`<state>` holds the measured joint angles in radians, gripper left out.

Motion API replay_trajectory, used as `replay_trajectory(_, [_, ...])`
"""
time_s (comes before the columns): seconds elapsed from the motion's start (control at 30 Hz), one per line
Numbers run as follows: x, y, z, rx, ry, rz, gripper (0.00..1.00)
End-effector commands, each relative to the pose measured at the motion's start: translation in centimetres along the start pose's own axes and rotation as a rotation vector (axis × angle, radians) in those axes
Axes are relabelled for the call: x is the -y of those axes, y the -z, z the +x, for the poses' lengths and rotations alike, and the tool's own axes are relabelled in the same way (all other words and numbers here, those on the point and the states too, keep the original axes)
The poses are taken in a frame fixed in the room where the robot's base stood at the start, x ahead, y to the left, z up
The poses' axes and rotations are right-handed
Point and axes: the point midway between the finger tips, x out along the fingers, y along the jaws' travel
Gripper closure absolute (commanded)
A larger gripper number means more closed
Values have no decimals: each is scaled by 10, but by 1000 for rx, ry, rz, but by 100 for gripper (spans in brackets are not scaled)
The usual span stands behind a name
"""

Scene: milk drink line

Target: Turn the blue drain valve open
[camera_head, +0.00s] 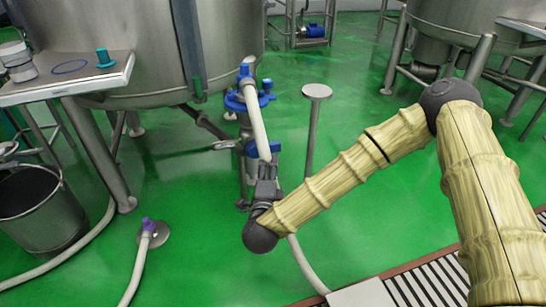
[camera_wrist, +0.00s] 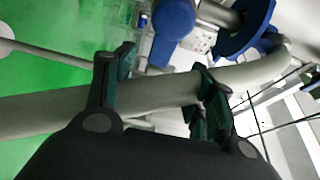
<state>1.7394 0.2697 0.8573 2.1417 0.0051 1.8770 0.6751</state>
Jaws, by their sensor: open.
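In the head view a blue valve part (camera_head: 264,149) sits on the upright pipework below the large steel tank, just above my gripper (camera_head: 266,178). A wider blue fitting (camera_head: 238,102) is higher on the same pipework. In the wrist view my gripper (camera_wrist: 165,72) is open, its two dark fingers spread. A pale hose (camera_wrist: 160,93) crosses the view by the fingers; I cannot tell whether they touch it. A blue part (camera_wrist: 173,20) and a blue round flange (camera_wrist: 247,28) lie beyond the fingers. My wrist hides the lower pipework in the head view.
A steel table (camera_head: 40,92) and a bucket (camera_head: 42,212) stand at the left. A round-topped post (camera_head: 316,92) stands close to the right of the valve. A hose with a purple end (camera_head: 147,226) lies in front. Green floor is open between them.

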Motion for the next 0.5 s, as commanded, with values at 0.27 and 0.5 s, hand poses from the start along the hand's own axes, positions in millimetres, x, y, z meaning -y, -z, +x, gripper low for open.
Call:
replay_trajectory(0.27, [0, 2, 20, -12, 10, 13, 45])
replay_trajectory(0.5, [-1, 2, 58, -12, 10, 12, 45])
